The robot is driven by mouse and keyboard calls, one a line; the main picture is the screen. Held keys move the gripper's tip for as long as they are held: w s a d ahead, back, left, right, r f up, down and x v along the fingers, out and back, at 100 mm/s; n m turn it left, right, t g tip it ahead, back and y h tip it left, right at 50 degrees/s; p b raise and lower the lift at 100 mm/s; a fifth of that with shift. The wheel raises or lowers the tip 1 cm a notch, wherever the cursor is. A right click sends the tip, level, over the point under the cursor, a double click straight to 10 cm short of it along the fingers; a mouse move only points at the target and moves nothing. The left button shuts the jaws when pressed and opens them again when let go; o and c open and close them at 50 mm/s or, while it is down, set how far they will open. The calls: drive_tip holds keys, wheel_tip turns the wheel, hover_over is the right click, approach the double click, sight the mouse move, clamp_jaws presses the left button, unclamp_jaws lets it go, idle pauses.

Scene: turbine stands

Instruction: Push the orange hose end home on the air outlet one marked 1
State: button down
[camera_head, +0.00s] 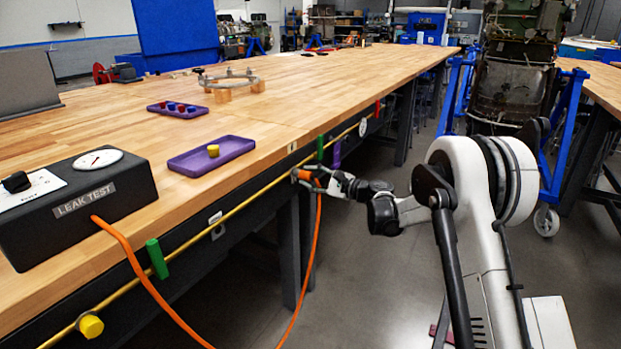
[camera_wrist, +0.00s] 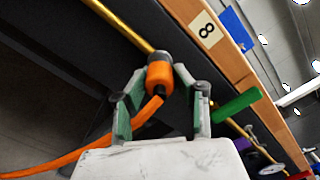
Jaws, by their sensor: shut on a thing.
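My gripper (camera_head: 318,180) is at the front edge of the long bench. In the wrist view its green-padded fingers (camera_wrist: 158,84) are shut around the orange hose end (camera_wrist: 160,77). The hose end also shows in the head view (camera_head: 304,175). Its front meets a grey outlet fitting (camera_wrist: 159,57) on the brass pipe (camera_wrist: 118,23); I cannot tell how far it is on. The orange hose (camera_head: 316,235) hangs down from there and runs to the leak test box (camera_head: 80,205).
A green handle (camera_wrist: 236,105) sticks out close right of my gripper in the wrist view. A yellow cap (camera_head: 91,326) and another green handle (camera_head: 157,258) sit on the pipe nearer. A purple tray (camera_head: 180,162) holds a yellow piece. The floor beside the bench is clear.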

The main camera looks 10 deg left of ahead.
sight(311, 177)
drive_tip(key=shift+w+a+r, duration=0.15)
drive_tip(key=shift+a+r, duration=0.1)
drive_tip(key=shift+a, duration=0.15)
drive_tip(key=c, duration=1.3)
unclamp_jaws()
drive_tip(key=shift+a+f, duration=0.15)
drive_tip(key=shift+a, duration=0.15)
drive_tip(key=shift+o, duration=1)
drive_tip(key=shift+d, duration=0.25)
drive_tip(key=shift+f, duration=0.1)
drive_tip(key=shift+d, duration=0.2)
drive_tip(key=shift+b+v, duration=0.4)
drive_tip(key=shift+v, duration=3.1)
drive_tip(key=shift+a, duration=0.1)
